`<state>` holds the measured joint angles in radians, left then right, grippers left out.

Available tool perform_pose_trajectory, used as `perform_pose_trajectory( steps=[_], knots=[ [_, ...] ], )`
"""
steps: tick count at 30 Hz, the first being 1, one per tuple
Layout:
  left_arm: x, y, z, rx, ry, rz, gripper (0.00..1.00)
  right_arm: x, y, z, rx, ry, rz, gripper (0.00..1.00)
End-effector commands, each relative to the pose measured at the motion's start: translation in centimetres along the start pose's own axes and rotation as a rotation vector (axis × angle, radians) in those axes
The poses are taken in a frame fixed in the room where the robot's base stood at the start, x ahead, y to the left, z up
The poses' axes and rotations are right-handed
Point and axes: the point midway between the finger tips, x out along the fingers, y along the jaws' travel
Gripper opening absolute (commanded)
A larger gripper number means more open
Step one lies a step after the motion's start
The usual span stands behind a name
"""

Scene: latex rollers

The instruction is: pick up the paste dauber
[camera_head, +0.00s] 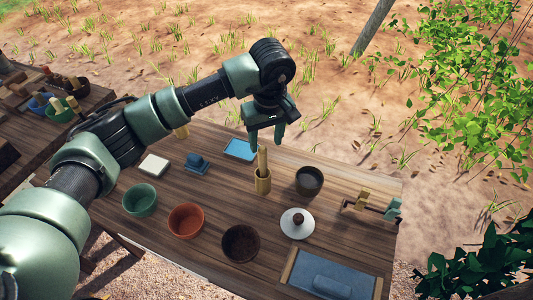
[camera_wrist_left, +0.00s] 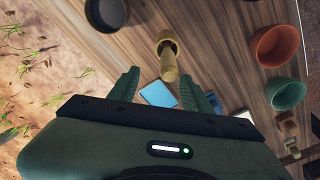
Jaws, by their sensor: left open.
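The paste dauber (camera_head: 262,158) looks to be the pale wooden stick standing upright in a small bamboo cup (camera_head: 263,183) near the table's back middle. In the left wrist view the dauber (camera_wrist_left: 168,68) points toward the camera, with the bamboo cup (camera_wrist_left: 167,40) around its base. My left gripper (camera_head: 266,139) is open and empty, pointing down just above the dauber's top. In the left wrist view the dauber's end lies between the open fingers (camera_wrist_left: 160,84), with no visible contact.
A dark cup (camera_head: 309,181) stands just right of the bamboo cup. A white lid (camera_head: 297,223), a brown bowl (camera_head: 241,243), an orange bowl (camera_head: 186,220) and a green bowl (camera_head: 140,200) lie nearer. A blue tray (camera_head: 240,149) is behind left. A dark rod (camera_head: 365,208) lies right.

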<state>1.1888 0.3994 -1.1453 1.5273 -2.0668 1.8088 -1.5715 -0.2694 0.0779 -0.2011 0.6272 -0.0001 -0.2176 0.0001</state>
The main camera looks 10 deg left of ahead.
Motion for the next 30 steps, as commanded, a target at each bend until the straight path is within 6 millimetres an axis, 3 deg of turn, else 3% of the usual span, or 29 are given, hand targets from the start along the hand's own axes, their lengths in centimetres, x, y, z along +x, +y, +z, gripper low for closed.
perform_pose_trajectory(
  steps=[10,15,19,28,30],
  knots=[
    [3.0,-0.3,0.1,-0.001,-0.001,-0.005,0.49,-1.8,-0.8,4.5,0.001,-0.066,-0.009,0.36],
    [5.3,-1.1,0.6,-0.002,-0.004,-0.007,0.49,-3.5,-0.6,3.7,0.001,-0.057,-0.008,0.36],
    [7.1,-0.9,0.5,-0.002,-0.001,-0.003,0.49,-3.6,-0.4,2.3,0.001,-0.036,-0.006,0.36],
    [7.8,-0.9,0.5,0.0,0.001,-0.002,0.49,-3.5,-0.3,1.9,0.001,-0.03,-0.004,0.36],
    [7.8,-0.9,0.5,0.0,0.001,-0.002,0.29,-3.5,-0.3,2.0,0.001,-0.031,-0.004,0.36]
  ],
)
